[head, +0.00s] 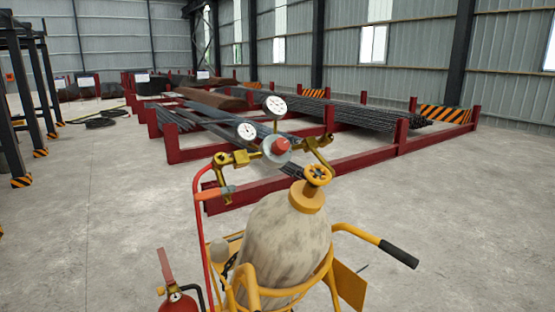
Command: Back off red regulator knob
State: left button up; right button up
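The red regulator knob (281,146) sits at the front of the regulator body (268,155), a little above the middle of the head view. Two round white gauges, an upper one (275,105) and a lower left one (246,130), stand above the knob. Brass fittings (236,158) run to both sides. A yellow valve handwheel (318,174) tops the pale, stained gas cylinder (287,236), at the lower right of the knob. Neither of my grippers shows in the head view.
The cylinder stands in a yellow cart with a black-gripped handle (397,254) reaching right. A red hose (200,225) hangs at left, above a fire extinguisher (178,300). Red steel racks (330,170) with rebar stand behind. Open concrete floor (90,220) lies left.

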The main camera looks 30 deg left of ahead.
aim_at(280, 147)
jog(key=z, duration=0.95)
jog(key=i, duration=1.95)
jog(key=u, duration=2.75)
